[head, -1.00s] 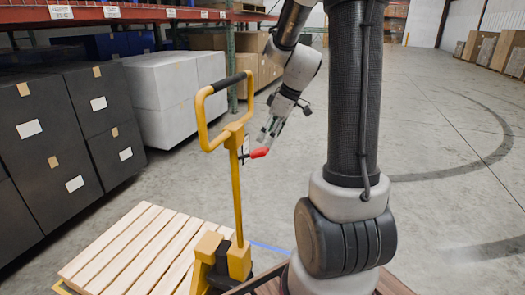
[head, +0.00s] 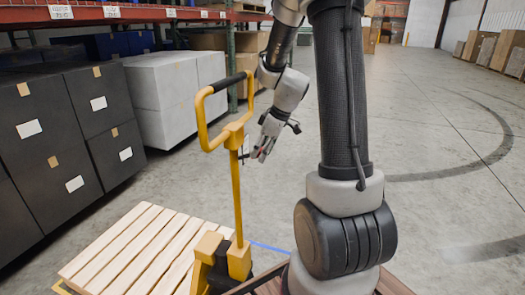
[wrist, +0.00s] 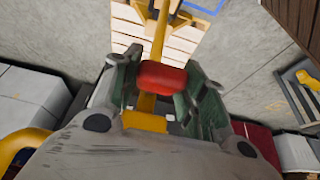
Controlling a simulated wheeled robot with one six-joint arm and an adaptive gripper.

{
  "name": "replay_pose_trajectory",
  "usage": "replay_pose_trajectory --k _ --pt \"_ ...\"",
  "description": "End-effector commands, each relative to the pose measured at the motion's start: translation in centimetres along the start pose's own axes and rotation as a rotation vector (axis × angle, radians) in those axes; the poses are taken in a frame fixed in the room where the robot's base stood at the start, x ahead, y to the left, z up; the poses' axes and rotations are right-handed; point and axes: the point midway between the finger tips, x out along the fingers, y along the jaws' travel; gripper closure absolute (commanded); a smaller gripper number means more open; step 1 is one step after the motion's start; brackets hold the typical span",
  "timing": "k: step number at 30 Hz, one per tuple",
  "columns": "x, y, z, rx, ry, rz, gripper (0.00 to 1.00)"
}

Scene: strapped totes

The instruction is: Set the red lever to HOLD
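The yellow pallet jack (head: 239,205) stands upright with its looped handle and black grip (head: 228,82). In the wrist view, the red lever's tip (wrist: 162,75) shows between the two fingers of my gripper (wrist: 163,80), in front of the yellow shaft (wrist: 159,35). The fingers are spread, with a gap on the left of the red tip; the right finger is very near it, and I cannot tell if they touch. In the head view my gripper (head: 262,150) is just right of the shaft and covers most of the lever. The lever's setting marks are not readable.
A slatted wooden pallet (head: 135,250) lies low at the jack's left. Dark boxes (head: 45,135) and white boxes (head: 180,90) stand behind it, under a red rack (head: 130,13). The concrete floor at right is clear.

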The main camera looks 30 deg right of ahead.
Motion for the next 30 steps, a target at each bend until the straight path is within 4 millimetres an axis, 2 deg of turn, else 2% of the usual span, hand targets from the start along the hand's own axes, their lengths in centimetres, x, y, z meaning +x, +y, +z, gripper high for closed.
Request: replay_pose_trajectory --k 1,3,4,7,14,23,24,27,30 --pt "0.0 0.0 0.0 0.000 0.000 0.001 0.85" --pt "0.0 0.0 0.0 0.000 0.000 0.001 0.98" --pt "0.0 0.0 0.0 0.000 0.000 0.001 1.00" --pt "0.4 0.0 0.5 0.002 -0.001 -0.001 1.00" --pt "2.9 0.0 2.5 0.001 -0.003 -0.003 1.00" --pt "3.0 -0.1 2.6 0.001 -0.003 -0.003 1.00" --pt "3.0 -0.1 2.6 0.001 -0.003 -0.003 0.51" --pt "3.0 -0.1 2.6 0.001 -0.002 -0.002 0.36" --pt "3.0 0.0 2.5 0.000 -0.001 -0.002 0.36"
